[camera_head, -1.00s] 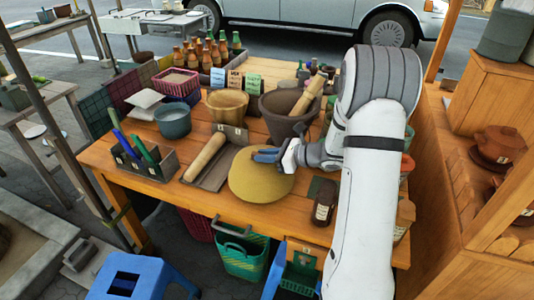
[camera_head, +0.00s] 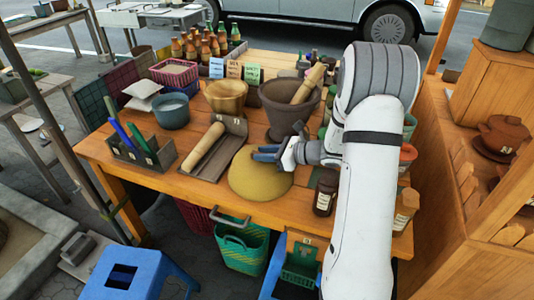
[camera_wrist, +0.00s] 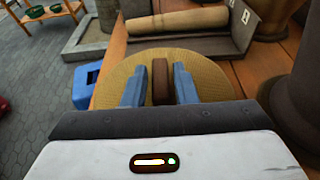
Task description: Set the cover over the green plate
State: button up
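The cover (camera_head: 258,184) is a round, yellow woven dome. It is at the front edge of the table, right of the rolling pin, and shows in the wrist view (camera_wrist: 222,74). My gripper (camera_head: 266,153) is at its top. In the wrist view, the blue fingers (camera_wrist: 160,88) stand on either side of its brown handle (camera_wrist: 160,80). The cover keeps its place under the gripper while the table shifts in view, so the gripper appears shut on the handle. How high the cover is above the table is unclear. I see no green plate; the cover hides what is beneath it.
A rolling pin (camera_head: 204,147) lies in a grey tray (camera_head: 217,165) left of the cover. A mortar (camera_head: 283,122) with a pestle stands behind. A dark jar (camera_head: 325,193) stands to the right. A pen box (camera_head: 142,157) is at the left.

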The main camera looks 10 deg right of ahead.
jog(key=o, duration=0.3)
jog(key=v, duration=0.8)
jog(key=s+a+r+n+g+h+p, duration=0.1)
jog(key=s+a+r+n+g, duration=0.35)
jog(key=s+a+n, duration=0.3)
jog(key=s+r+n+h+p, duration=0.1)
jog(key=s+r+n+h, duration=0.2)
jog(key=s+n+h, duration=0.2)
jog(key=s+r+n+g+h+p, duration=0.1)
jog(key=s+r+n+h, duration=0.3)
jog(key=s+n, duration=0.8)
jog(key=shift+d+r+h+p, duration=0.2)
jog(key=shift+h+p, duration=0.45)
jog(key=shift+h, duration=0.45)
jog(key=shift+c, duration=0.6)
